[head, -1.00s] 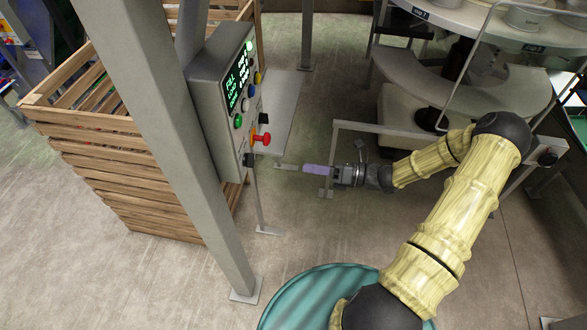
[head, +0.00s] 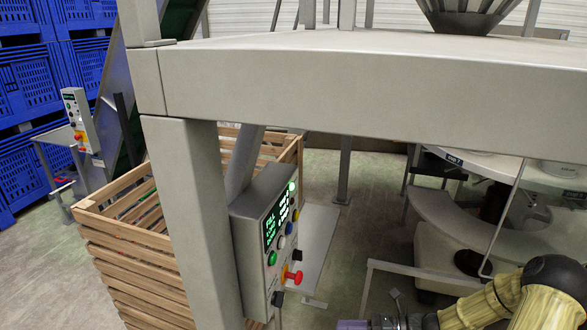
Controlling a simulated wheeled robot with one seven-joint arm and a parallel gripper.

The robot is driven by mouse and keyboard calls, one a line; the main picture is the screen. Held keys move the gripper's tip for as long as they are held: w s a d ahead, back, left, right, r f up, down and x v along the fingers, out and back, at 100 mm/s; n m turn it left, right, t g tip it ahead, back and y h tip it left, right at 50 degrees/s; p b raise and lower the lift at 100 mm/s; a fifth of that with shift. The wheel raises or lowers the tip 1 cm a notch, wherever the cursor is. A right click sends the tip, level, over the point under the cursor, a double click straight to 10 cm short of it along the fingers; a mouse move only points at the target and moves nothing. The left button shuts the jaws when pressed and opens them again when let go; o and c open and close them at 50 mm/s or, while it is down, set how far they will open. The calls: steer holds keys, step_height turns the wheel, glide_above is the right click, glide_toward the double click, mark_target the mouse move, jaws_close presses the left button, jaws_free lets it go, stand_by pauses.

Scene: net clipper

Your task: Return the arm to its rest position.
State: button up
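My arm, in a yellow cover with dark joints, reaches in from the lower right of the head view. My gripper (head: 352,325) is at the bottom edge of the picture, mostly cut off. Only a bit of its purple fingers and grey body shows, so I cannot tell whether it is open or shut. It is to the right of and below the control box (head: 260,238), with floor showing between them. The box has a lit green display, several coloured buttons and a red knob (head: 291,277).
A large grey beam (head: 350,90) crosses the upper view on a thick post (head: 195,210). A slatted wooden crate (head: 140,265) stands behind the post. A grey rail (head: 415,272) is near my arm. A curved white table (head: 530,175) is at right, blue crates (head: 85,75) at far left.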

steer(key=s+a+r+n+g+h, duration=0.1)
steer(key=s+a+n+g+h, duration=0.1)
steer(key=s+n+g+h, duration=0.9)
step_height(320, 180, up, 10)
steer(key=d+n+t+h, duration=0.2)
steer(key=n+t+h, duration=0.3)
steer(key=n+t, duration=0.5)
steer(key=n, duration=0.7)
steer(key=shift+w+r, duration=0.1)
